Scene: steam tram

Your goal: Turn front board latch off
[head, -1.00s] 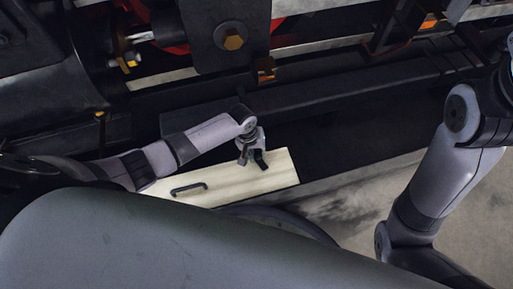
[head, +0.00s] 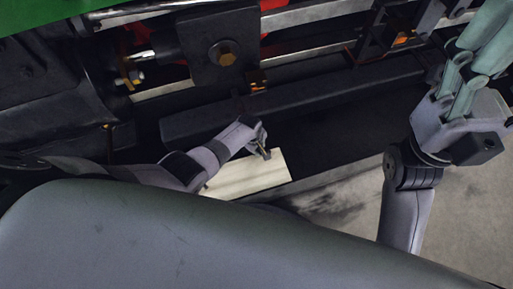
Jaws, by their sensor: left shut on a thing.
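The pale wooden front board (head: 250,179) lies low in the middle of the head view, beside the tram's dark underframe. My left gripper (head: 264,152) is at the board's far edge, shut on a small dark piece that appears to be the front board latch. The fingers hide most of the latch, so its angle cannot be told. My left arm covers the left part of the board. My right gripper (head: 472,85) is raised at the upper right, away from the board, with pale green fingers; its fingertips are not clear.
A long dark beam (head: 300,105) runs just behind the board. Bare grey floor (head: 345,205) is open to the right of the board.

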